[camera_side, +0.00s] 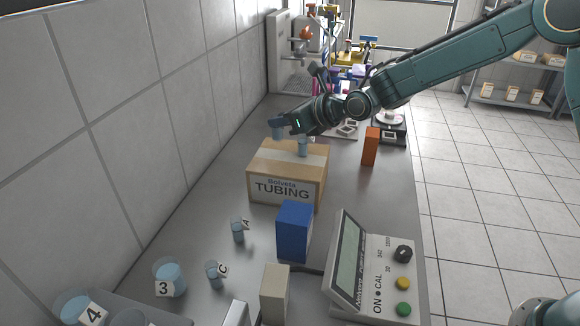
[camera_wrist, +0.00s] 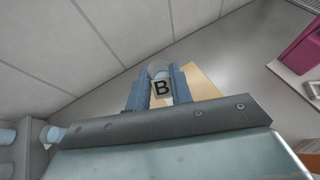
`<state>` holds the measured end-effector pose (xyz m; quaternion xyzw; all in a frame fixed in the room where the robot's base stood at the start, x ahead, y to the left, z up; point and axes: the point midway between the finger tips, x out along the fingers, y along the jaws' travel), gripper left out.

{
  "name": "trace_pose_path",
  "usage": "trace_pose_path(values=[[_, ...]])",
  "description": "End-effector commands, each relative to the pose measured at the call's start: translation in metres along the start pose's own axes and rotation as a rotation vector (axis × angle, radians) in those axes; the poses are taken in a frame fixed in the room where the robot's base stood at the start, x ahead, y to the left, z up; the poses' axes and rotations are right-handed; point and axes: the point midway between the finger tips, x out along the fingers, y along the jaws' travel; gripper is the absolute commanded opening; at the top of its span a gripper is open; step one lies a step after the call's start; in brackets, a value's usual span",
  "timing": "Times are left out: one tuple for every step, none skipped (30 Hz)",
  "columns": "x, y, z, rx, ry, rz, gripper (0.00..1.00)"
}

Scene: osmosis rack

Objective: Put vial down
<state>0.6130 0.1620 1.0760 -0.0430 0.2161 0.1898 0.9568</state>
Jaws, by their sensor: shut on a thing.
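My gripper (camera_side: 290,137) is over the back of the cardboard tubing box (camera_side: 276,190) in the side view. In the wrist view its two blue-grey fingers (camera_wrist: 160,88) are shut on the vial marked B (camera_wrist: 161,87), one finger on each side. The label faces the wrist camera. In the side view the vial is hard to tell from the fingers. Whether its base touches anything is not clear. Vial A (camera_side: 238,230) and vial C (camera_side: 214,272) stand upright on the grey bench (camera_side: 190,232), in front of the box and to its left.
Beaker 3 (camera_side: 169,279) and beaker 4 (camera_side: 80,309) are at the front left. A blue block (camera_side: 294,231), a beige block (camera_side: 274,293) and a meter (camera_side: 373,275) stand at the front. An orange block (camera_side: 370,147) stands right of the box. The tiled wall (camera_side: 120,120) borders the bench's left side.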

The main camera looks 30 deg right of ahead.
Motion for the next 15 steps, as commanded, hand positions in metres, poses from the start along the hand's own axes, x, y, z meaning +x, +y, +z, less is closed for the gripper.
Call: trace_pose_path(values=[[0.003,0.0,-0.006,0.0,0.002,0.0,0.0],[0.004,0.0,-0.008,0.0,0.001,0.0,0.0],[0.005,0.0,-0.01,-0.001,0.0,0.0,0.0],[0.005,0.0,-0.011,-0.001,-0.001,0.0,0.0],[0.006,0.0,-0.012,-0.001,-0.001,0.0,0.0],[0.006,0.0,-0.012,-0.001,-0.001,0.0,0.0],[0.006,0.0,-0.012,-0.001,-0.001,0.0,0.0],[0.006,0.0,-0.012,-0.001,-0.001,0.0,0.0],[0.006,0.0,-0.012,-0.001,-0.001,0.0,0.0],[0.007,0.0,-0.013,-0.001,-0.001,0.0,0.0],[0.007,0.0,-0.014,0.0,0.0,0.0,0.0],[0.008,0.0,-0.017,0.0,0.001,0.001,0.0],[0.009,0.0,-0.019,0.0,0.001,0.001,0.0],[0.01,0.0,-0.021,0.0,0.001,0.001,0.0],[0.012,0.0,-0.025,0.0,0.001,0.001,0.0]])
